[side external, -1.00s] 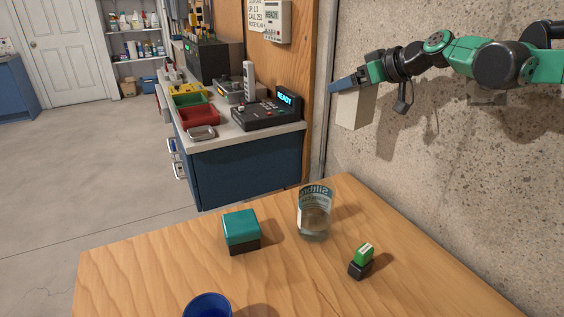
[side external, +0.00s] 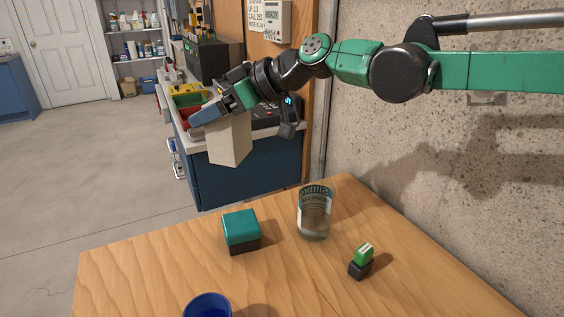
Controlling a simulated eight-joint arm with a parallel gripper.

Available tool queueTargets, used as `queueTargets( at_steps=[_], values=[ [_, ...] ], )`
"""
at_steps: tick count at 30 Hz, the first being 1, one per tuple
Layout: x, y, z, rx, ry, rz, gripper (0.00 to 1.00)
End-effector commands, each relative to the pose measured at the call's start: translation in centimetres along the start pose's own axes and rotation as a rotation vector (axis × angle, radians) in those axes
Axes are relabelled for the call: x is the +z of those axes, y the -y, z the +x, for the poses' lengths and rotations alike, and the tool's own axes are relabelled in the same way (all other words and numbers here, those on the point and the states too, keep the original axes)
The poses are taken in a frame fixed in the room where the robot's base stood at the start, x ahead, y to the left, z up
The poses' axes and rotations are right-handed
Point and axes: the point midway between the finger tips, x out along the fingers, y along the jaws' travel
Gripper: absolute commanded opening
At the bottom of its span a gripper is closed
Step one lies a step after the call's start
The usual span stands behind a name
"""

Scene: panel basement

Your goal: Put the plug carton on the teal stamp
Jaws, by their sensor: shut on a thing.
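The plug carton (side external: 230,141) is a plain beige box. My gripper (side external: 214,112) is shut on its upper end and holds it in the air, slightly tilted, in front of the blue cabinet in the picture. The teal stamp (side external: 241,229) is a block with a teal top and a dark base, standing on the wooden table. The carton appears above the stamp in the picture, clearly apart from it. How far the carton is from the stamp in depth I cannot tell.
A clear labelled glass jar (side external: 314,212) stands right of the teal stamp. A small green and black stamp (side external: 361,261) is at the right. A blue cup (side external: 208,305) is at the near edge of view. Bare wooden table (side external: 150,262) lies left of the stamp.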

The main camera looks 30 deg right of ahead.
Motion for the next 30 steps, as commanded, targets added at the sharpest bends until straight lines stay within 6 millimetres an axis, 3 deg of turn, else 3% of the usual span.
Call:
queueTargets(
  at_steps=[6,12,24,30],
  values=[
    [5.1,-0.1,2.8,0.001,0.0,0.001,0.22],
    [8.3,-0.1,4.6,0.001,0.0,0.001,0.22],
    [12.1,-0.1,6.6,0.002,0.0,0.001,0.22],
    [12.2,-0.1,6.6,0.001,0.0,0.001,0.22]
  ],
)
